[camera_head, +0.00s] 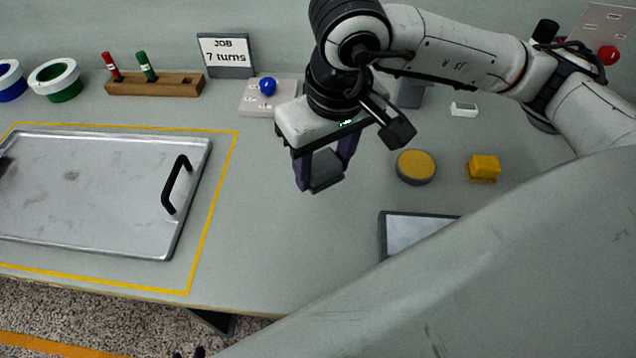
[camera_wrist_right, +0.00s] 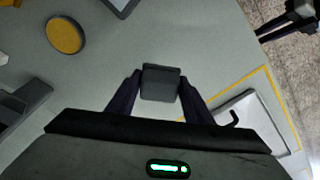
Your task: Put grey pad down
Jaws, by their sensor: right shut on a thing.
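The grey pad (camera_head: 326,171) is a small dark grey block between the fingers of my right gripper (camera_head: 325,172), right of the tray in the head view. The fingers are shut on its two sides. In the right wrist view the pad (camera_wrist_right: 160,83) sits between both fingertips, with bare grey table around it. It looks held above the table, but the exact gap is hard to judge. Dark tips at the bottom edge of the head view look like my left gripper (camera_head: 190,352); its state is unclear.
A metal tray (camera_head: 110,235) with a black handle lies inside a yellow outline at left. A yellow-topped disc (camera_head: 416,166), a yellow block (camera_head: 484,167) and a grey-framed plate (camera_head: 392,215) are at right. Bare table lies between the tray and these.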

